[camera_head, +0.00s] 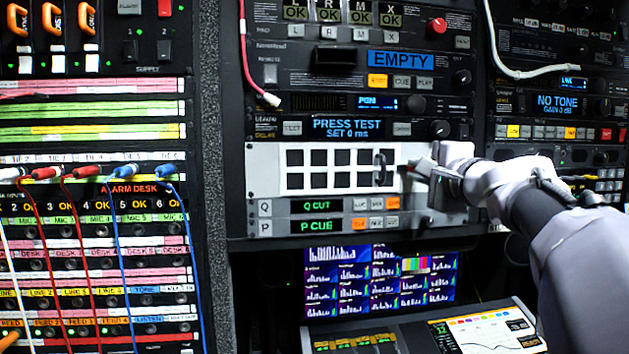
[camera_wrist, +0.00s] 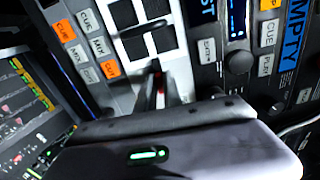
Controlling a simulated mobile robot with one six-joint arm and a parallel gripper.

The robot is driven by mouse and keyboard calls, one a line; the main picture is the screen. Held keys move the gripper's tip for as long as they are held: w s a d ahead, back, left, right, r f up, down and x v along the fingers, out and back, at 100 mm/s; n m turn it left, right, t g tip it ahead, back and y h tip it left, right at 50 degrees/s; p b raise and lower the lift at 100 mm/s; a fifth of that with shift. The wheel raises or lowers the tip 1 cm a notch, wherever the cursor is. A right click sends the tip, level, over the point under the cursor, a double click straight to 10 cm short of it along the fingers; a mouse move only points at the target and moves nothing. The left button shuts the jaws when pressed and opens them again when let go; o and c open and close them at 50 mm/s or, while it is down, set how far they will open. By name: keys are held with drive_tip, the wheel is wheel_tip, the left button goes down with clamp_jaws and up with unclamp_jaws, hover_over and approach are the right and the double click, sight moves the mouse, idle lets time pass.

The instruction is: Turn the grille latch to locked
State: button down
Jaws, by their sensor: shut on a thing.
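The grille (camera_head: 327,166), a pale panel with rows of square black openings, is set in the middle rack. A dark upright handle (camera_head: 380,168) is on its right part. My gripper (camera_head: 408,168) reaches in from the right and is at the grille's right edge. In the wrist view the grille (camera_wrist: 176,66) is tilted, and my gripper's fingers (camera_wrist: 158,88) are close together against its edge. They are shut on the latch, which they mostly hide. A small red part (camera_wrist: 157,67) shows at the fingertips. I cannot read which way the latch is turned.
Below the grille are the Q CUT and P CUE displays (camera_head: 316,206) with small buttons. Above is the PRESS TEST display (camera_head: 347,127). A patch bay with red and blue cables (camera_head: 118,250) is at left. Monitors (camera_head: 380,280) and a sloping desk (camera_head: 470,335) lie below.

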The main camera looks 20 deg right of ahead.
drive_tip(key=shift+n+b, duration=0.3)
idle(0.4)
drive_tip(key=c, duration=1.5)
unclamp_jaws()
